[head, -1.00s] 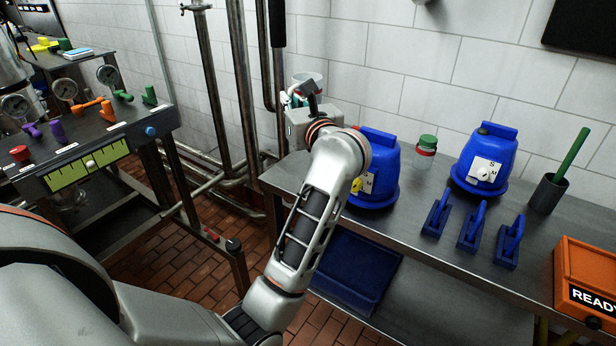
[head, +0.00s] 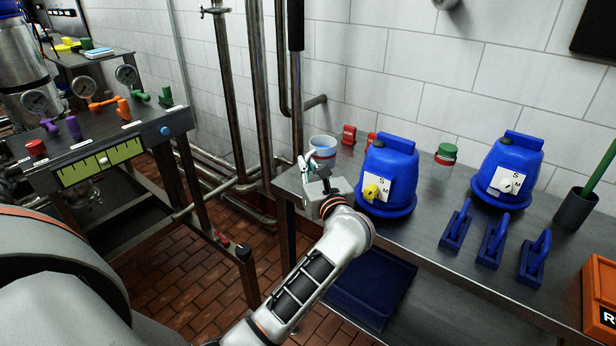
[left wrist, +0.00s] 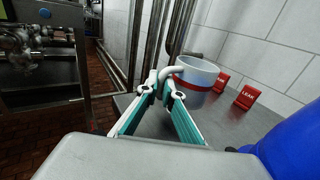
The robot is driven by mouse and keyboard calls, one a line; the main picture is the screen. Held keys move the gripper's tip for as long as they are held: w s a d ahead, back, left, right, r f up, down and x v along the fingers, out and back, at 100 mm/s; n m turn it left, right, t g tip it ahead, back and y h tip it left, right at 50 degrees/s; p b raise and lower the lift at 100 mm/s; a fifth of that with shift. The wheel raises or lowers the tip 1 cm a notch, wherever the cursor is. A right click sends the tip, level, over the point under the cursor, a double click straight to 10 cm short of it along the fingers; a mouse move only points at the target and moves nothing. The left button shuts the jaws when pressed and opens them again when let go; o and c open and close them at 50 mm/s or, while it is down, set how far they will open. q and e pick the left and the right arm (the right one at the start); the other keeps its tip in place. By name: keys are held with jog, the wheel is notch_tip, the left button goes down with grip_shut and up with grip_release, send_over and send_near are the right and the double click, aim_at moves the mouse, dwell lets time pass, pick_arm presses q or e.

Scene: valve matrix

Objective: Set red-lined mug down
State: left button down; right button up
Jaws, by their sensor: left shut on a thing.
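The mug (head: 322,150) is pale with a red band and stands upright at the back left end of the steel table (head: 425,225). In the left wrist view the mug (left wrist: 200,76) shows its open rim and its handle, which points toward my fingers. My left gripper (head: 307,165) is shut on the mug's handle; its teal-sided fingers (left wrist: 165,90) meet there in the left wrist view. The mug's base is at or very close to the table top; I cannot tell whether it touches. My right gripper is not in view.
Two red LEAK tags (head: 348,135) stand just right of the mug. A blue machine with a yellow knob (head: 388,178) is right of my gripper. A jar with a green lid (head: 443,160) and a second blue machine (head: 508,170) stand farther right. Pipes (head: 258,100) rise at left.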

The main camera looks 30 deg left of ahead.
pick_arm(q)
jog(key=shift+f, duration=1.65)
jog(key=shift+f+b, duration=0.25)
jog(key=shift+b, duration=0.1)
jog(key=c, duration=2.2)
grip_release()
jog(key=shift+r, duration=0.1)
